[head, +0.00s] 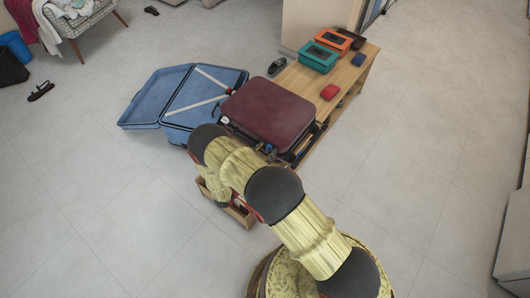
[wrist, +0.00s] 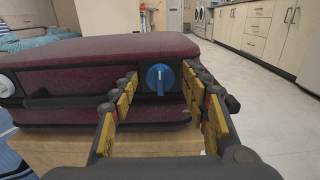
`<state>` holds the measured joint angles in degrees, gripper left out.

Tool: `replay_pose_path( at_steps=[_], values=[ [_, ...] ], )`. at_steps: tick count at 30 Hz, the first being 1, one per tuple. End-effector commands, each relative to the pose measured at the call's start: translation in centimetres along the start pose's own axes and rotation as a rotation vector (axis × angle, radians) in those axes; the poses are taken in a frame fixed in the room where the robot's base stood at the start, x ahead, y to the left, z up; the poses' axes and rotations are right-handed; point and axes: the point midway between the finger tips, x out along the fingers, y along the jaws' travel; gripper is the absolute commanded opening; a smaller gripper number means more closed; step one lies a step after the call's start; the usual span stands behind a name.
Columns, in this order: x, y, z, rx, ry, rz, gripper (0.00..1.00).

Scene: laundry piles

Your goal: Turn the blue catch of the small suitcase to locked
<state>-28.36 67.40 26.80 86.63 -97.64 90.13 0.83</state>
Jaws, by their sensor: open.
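The small suitcase is maroon and lies shut on the wooden bench in the head view (head: 268,106). In the wrist view its side (wrist: 90,50) faces me. The blue catch (wrist: 158,79) is a round knob with a raised lighter blue bar standing roughly upright. A dark handle (wrist: 60,101) and a round white catch (wrist: 6,86) are to its left. My gripper (wrist: 162,88) is open, with one yellow-padded finger on each side of the blue catch in the picture. I cannot tell whether either finger touches it.
The wooden bench (head: 345,83) also carries a teal box (head: 318,57), an orange box (head: 333,40), a red item (head: 329,92) and a blue item (head: 358,59). An open blue suitcase (head: 158,97) lies left of the maroon one. Floor to the right is clear.

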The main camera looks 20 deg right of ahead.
Motion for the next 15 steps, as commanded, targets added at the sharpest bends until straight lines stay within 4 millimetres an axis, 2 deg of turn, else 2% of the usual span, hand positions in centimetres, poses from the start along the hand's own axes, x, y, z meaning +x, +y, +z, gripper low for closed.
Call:
replay_pose_path(
  at_steps=[3,15],
  values=[
    [-0.02,0.01,0.02,0.000,0.000,0.000,0.46],
    [-0.04,0.00,0.00,0.000,0.000,0.000,0.23]
  ],
)
